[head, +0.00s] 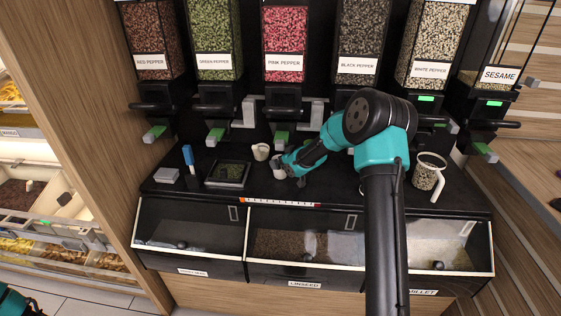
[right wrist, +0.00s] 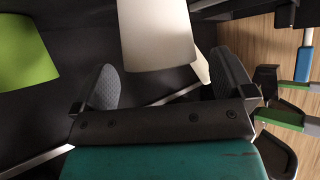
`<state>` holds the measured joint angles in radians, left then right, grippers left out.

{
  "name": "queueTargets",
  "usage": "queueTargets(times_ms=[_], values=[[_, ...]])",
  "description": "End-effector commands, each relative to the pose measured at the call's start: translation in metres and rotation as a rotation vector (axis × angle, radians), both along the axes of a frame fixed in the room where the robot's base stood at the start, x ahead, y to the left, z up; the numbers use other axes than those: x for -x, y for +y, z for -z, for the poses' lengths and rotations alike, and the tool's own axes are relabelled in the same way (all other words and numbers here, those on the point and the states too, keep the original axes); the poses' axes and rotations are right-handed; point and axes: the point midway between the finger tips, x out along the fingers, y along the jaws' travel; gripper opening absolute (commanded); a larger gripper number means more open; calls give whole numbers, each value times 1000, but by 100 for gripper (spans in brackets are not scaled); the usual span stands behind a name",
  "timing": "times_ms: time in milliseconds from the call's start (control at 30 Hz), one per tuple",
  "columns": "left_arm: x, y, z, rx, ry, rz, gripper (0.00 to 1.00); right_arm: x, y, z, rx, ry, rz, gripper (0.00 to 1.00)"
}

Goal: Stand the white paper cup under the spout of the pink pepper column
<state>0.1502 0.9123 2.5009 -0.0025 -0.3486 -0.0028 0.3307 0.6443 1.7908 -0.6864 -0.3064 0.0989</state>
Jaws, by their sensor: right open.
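The white paper cup (head: 278,173) stands on the black counter, just in front of the pink pepper column (head: 284,42) and its green-tipped spout (head: 281,138). My right gripper (head: 284,163) is at this cup and partly covers it in the head view. In the right wrist view a pale cup (right wrist: 156,35) shows at the opening between the two spread fingers of the gripper (right wrist: 166,80); I see no grip on it. My left gripper (head: 33,307) is at the bottom left corner, mostly cut off, far from the cup.
A second pale cup (head: 261,151) stands close behind and left. A filled jug (head: 428,172) stands right. Lidded bins line the counter front.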

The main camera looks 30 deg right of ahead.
Motion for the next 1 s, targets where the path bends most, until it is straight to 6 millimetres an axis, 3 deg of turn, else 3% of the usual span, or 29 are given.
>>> queueTargets(times_ms=[200, 567, 1000], values=[[0, 0, 0, 0, 0, 0, 100, -20, 3, 14, 0, 0, 0, 100], [0, 0, 0, 0, 0, 0, 100, -24, 3, 16, 0, 0, 0, 100], [0, 0, 0, 0, 0, 0, 100, -23, 3, 16, 0, 0, 0, 60]])
